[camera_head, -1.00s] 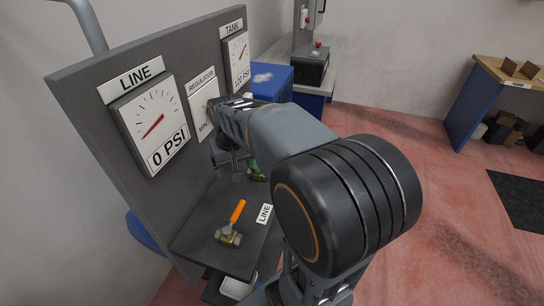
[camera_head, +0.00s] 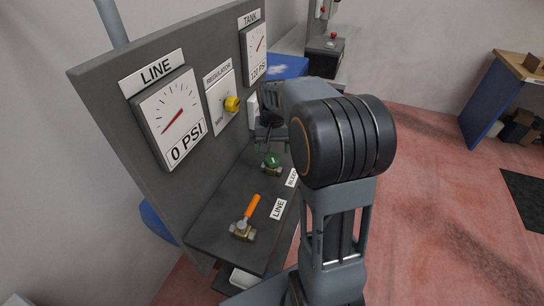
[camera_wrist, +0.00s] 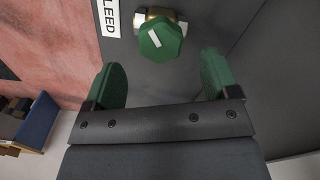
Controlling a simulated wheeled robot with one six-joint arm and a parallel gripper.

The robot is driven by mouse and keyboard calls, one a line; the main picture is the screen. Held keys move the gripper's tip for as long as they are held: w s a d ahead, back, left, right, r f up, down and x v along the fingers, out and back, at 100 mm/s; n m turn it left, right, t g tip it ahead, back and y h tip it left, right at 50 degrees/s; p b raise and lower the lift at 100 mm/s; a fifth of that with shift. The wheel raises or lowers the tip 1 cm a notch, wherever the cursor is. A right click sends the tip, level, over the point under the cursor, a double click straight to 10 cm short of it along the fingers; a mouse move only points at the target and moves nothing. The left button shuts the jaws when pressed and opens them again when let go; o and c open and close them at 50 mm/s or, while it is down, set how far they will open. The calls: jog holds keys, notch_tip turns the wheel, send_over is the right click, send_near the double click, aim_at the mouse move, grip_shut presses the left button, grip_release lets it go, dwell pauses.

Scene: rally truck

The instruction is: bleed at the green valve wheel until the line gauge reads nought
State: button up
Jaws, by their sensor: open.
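The green valve wheel (camera_head: 271,160) sits on a brass fitting on the panel's shelf, beside the bleed label (camera_head: 292,178). In the wrist view the green wheel (camera_wrist: 160,38) shows a white mark on its face. My gripper (camera_wrist: 163,80) is open and empty, its green-padded fingers apart and short of the wheel, not touching it. It also shows in the head view (camera_head: 273,143), above the wheel. The line gauge (camera_head: 170,116) has its red needle at the low end and reads 0 PSI.
The orange-handled line valve (camera_head: 245,220) stands nearer on the shelf, by the line label (camera_head: 278,209). The yellow regulator knob (camera_head: 232,104) is on the upright panel. The tank gauge (camera_head: 255,50) reads 120 PSI. Open red floor lies to the right.

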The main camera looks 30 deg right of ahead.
aim_at(272, 158)
jog(key=shift+f, duration=2.4)
jog(key=c, duration=0.9)
